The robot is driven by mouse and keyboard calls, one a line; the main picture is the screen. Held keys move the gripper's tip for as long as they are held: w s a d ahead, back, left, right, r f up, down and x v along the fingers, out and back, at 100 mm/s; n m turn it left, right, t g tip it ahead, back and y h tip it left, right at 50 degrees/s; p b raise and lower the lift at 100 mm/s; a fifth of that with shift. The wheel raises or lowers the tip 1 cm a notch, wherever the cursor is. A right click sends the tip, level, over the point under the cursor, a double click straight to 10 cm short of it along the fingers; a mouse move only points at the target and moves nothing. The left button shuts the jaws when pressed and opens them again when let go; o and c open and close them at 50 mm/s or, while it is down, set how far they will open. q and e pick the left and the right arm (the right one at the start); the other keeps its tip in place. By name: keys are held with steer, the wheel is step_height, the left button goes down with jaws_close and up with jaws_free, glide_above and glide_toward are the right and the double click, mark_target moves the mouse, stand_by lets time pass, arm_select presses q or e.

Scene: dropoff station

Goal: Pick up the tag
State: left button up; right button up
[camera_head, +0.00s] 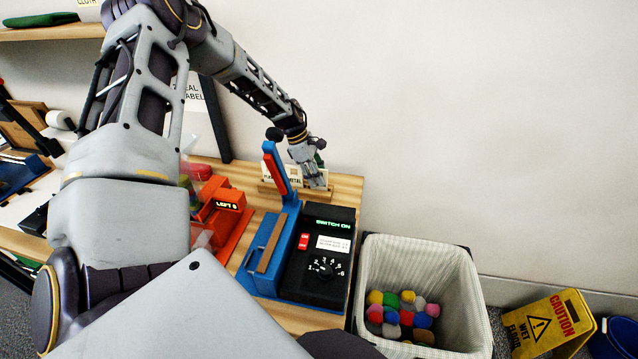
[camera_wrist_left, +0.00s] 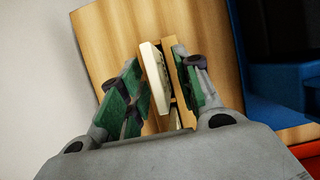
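The tag (camera_head: 271,172) is a small cream card with dark lettering, standing in a wooden holder (camera_head: 320,189) at the back right of the wooden table. My left gripper (camera_head: 313,172) is at the holder and covers part of the card. In the left wrist view the tag (camera_wrist_left: 154,78) shows edge-on between the green-padded fingers of my left gripper (camera_wrist_left: 158,66), beside a wooden strip of the holder (camera_wrist_left: 180,82). The fingers are apart, with a clear gap between the left finger and the tag. The right finger is close to the wooden strip; contact cannot be told. My right gripper is not in view.
A blue and black machine (camera_head: 318,262) with a raised red-and-blue lever (camera_head: 280,172) stands just in front of the holder. An orange device (camera_head: 222,208) is to its left. A lined bin (camera_head: 385,262) with colourful balls stands right of the table, beside a yellow caution sign (camera_head: 548,325).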

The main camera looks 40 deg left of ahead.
arm_select(q)
steer(key=shift+x, duration=1)
jaws_close()
